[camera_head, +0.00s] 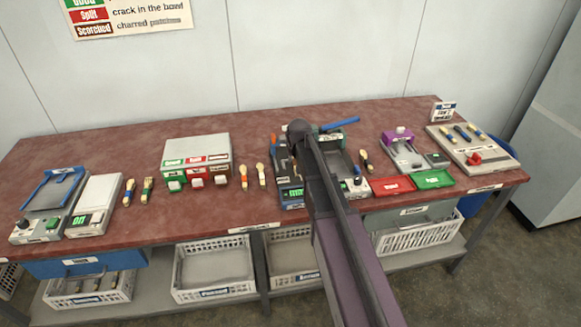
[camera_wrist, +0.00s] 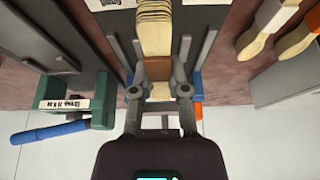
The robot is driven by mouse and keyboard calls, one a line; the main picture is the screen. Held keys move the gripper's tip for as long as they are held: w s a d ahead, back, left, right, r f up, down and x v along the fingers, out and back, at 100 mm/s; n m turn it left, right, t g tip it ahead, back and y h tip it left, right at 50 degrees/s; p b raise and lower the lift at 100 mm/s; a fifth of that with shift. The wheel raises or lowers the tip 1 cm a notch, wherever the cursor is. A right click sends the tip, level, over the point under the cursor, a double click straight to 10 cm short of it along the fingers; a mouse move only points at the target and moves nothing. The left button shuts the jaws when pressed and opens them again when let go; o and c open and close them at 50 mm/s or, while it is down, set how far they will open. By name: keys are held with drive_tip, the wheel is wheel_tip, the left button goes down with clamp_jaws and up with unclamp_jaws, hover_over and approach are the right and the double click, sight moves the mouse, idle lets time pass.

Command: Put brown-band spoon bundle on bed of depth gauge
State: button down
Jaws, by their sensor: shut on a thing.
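My gripper (camera_wrist: 160,72) is shut on the brown-band spoon bundle (camera_wrist: 154,28) in the wrist view. The bundle is a stack of pale wooden spoons, with its brown band (camera_wrist: 152,65) just ahead of the fingertips. It lies between the grey upright guides of a dark device (camera_wrist: 120,50), apparently the depth gauge. Whether the bundle touches the bed is unclear. In the head view this device (camera_head: 291,192) has a lit green display, and my arm covers part of it.
A press with a green block (camera_wrist: 100,100) and blue handle (camera_wrist: 50,131) stands close to the gripper. Other spoon bundles (camera_wrist: 262,30) lie on the opposite side. Bare tabletop shows around the grey three-button box (camera_head: 197,152).

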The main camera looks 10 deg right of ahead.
sight(293, 166)
drive_tip(key=shift+w+a+f+b, duration=0.1)
drive_tip(key=shift+w+f+b, duration=0.1)
drive_tip(key=shift+f+b, duration=1.6)
drive_tip(key=shift+f, duration=0.15)
drive_tip(key=c, duration=0.6)
unclamp_jaws()
drive_tip(key=shift+c, duration=0.2)
drive_tip(key=p+v, duration=1.1)
drive_tip(key=v, duration=0.1)
